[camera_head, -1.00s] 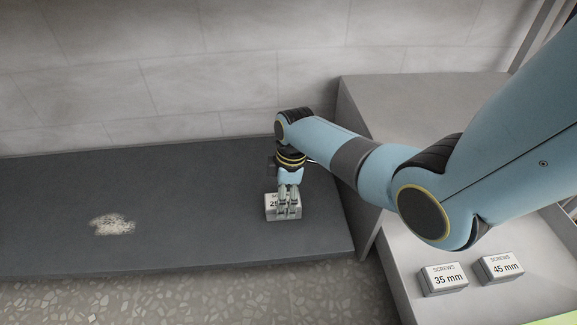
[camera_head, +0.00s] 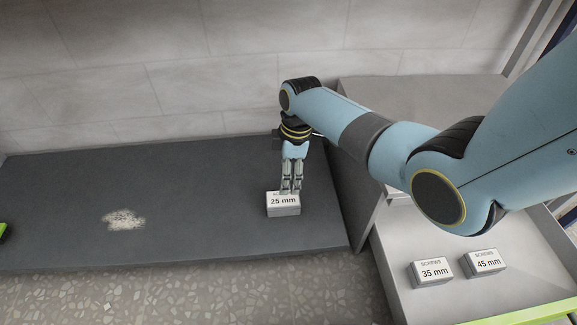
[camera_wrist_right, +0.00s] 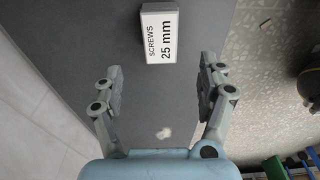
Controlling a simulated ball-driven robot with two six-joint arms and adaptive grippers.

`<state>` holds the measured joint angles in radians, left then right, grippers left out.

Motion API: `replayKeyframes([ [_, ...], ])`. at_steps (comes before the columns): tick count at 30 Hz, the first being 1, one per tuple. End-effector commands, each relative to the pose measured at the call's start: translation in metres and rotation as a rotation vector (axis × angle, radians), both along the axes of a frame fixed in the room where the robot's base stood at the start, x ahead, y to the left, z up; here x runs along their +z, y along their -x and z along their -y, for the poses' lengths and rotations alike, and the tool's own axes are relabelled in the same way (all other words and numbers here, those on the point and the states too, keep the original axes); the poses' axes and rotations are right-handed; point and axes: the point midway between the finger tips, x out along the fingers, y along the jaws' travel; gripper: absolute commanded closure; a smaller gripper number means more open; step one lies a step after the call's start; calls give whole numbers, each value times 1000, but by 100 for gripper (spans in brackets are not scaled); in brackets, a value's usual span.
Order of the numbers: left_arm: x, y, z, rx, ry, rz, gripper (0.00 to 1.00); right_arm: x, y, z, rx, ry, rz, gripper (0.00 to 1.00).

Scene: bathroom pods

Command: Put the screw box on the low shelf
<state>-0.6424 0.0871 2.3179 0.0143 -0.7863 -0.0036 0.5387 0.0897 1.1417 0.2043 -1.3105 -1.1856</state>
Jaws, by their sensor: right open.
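A small white and grey screw box (camera_head: 283,205) labelled 25 mm sits on the dark grey low shelf (camera_head: 190,190), near its right end. It also shows in the right wrist view (camera_wrist_right: 159,37), label up, beyond the fingertips. My right gripper (camera_head: 291,190) points down just above and behind the box. In the right wrist view its two fingers (camera_wrist_right: 162,78) are spread wide with nothing between them. My left gripper is not in view.
Two more screw boxes, 35 mm (camera_head: 432,273) and 45 mm (camera_head: 484,263), stand on the light grey surface at right. A pale patch (camera_head: 123,219) marks the shelf's left part. A tiled wall (camera_head: 180,70) rises behind. Most of the shelf is clear.

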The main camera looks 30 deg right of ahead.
Motion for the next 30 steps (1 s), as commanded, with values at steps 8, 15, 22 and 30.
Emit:
replayKeyframes([
  [8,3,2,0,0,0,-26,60,1,4,0,-7,1,0,26],
  [15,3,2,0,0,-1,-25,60,-14,77,2,-238,21,78,26],
  [22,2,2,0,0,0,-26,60,29,187,-1,-635,-37,239,26],
  [30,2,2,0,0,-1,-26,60,118,258,-9,-959,-176,362,26],
])
